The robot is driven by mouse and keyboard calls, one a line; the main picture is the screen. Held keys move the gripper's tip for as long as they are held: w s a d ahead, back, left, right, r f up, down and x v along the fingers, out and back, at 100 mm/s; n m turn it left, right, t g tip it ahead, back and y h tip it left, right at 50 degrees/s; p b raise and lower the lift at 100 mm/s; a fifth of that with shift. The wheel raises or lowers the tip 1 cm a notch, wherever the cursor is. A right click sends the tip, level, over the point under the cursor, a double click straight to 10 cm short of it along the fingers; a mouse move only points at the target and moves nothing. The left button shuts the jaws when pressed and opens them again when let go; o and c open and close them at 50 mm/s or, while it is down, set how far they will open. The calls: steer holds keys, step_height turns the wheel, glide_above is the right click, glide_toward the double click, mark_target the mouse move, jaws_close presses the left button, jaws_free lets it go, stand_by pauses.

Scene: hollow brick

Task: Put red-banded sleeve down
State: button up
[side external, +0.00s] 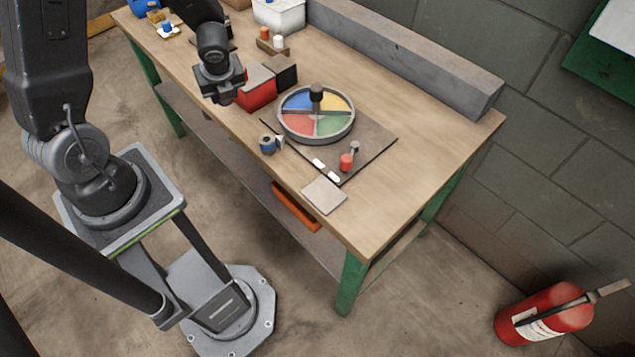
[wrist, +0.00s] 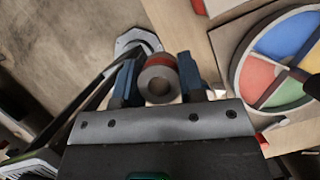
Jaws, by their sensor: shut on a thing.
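The red-banded sleeve (wrist: 158,80) is a grey ring with a red band, seen end-on in the wrist view between two blue fingers. My gripper (wrist: 158,83) is shut on it. In the side external view my gripper (side external: 224,97) is above the table's near edge, left of the round tray; the sleeve is too small to make out clearly there. The round tray (side external: 281,122) has blue, yellow, red and green sectors and a dark central knob. It also shows at the right of the wrist view (wrist: 240,82).
A red box (side external: 257,92) and a black box (side external: 284,70) stand just right of my gripper. A blue-banded piece (side external: 268,144), a red cylinder (side external: 346,162) and a pale square plate (side external: 324,195) lie nearer the front.

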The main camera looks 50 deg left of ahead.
steer(key=w+d+m+t+h, duration=0.1)
steer(key=w+d+m, duration=0.25)
steer(key=d, duration=0.45)
steer(key=w+d+m+t+h, duration=0.1)
steer(key=w+d+m+t, duration=0.1)
steer(key=d+m, duration=0.45)
steer(key=m+h, duration=0.2)
steer(key=m, duration=0.3)
glide_above(328, 190)
steer(key=s, duration=0.1)
steer(key=f, duration=0.2)
steer(key=shift+s+f, duration=0.2)
steer(key=shift+f, duration=3.6)
steer(key=shift+f, duration=0.1)
steer(key=o, duration=1)
